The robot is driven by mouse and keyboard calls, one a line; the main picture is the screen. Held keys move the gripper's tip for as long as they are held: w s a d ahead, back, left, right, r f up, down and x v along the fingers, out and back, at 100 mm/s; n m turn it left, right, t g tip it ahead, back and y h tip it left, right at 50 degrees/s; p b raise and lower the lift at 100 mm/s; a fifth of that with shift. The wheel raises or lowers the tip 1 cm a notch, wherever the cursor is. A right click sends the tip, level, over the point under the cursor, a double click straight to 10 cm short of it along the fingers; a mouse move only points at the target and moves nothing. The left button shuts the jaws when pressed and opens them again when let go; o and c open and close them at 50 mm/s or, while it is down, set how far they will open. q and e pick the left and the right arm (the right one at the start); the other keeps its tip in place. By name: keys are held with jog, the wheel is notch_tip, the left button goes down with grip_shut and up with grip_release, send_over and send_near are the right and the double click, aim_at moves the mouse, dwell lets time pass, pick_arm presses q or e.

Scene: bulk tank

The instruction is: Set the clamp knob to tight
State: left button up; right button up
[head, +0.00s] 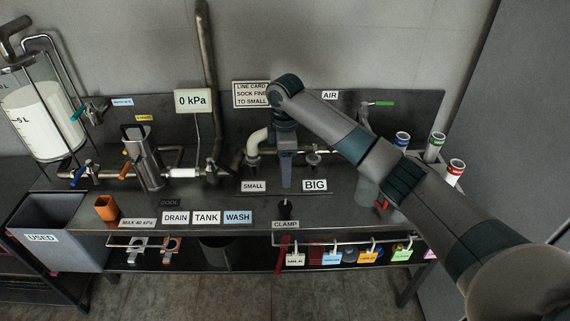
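The CLAMP label (285,224) is on the front edge of the steel bench. Just behind it stands a small dark knob-like part (286,208), which I take for the clamp knob; its setting is too small to read. My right arm reaches in from the right, and my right gripper (286,182) points down behind and above this part, between the SMALL and BIG labels. The gripper looks apart from the part. Its fingers are seen edge-on, so their opening does not show. My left gripper is out of view.
A pipe with valves (212,172) runs along the back of the bench. A glass tank (40,105) and a metal jug (141,160) stand left, an orange cup (106,208) at the front left. Tags (332,259) hang from the front rail.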

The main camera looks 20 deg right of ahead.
notch_tip(320, 180, up, 3)
jog(key=shift+f, duration=0.1)
dwell(0.6)
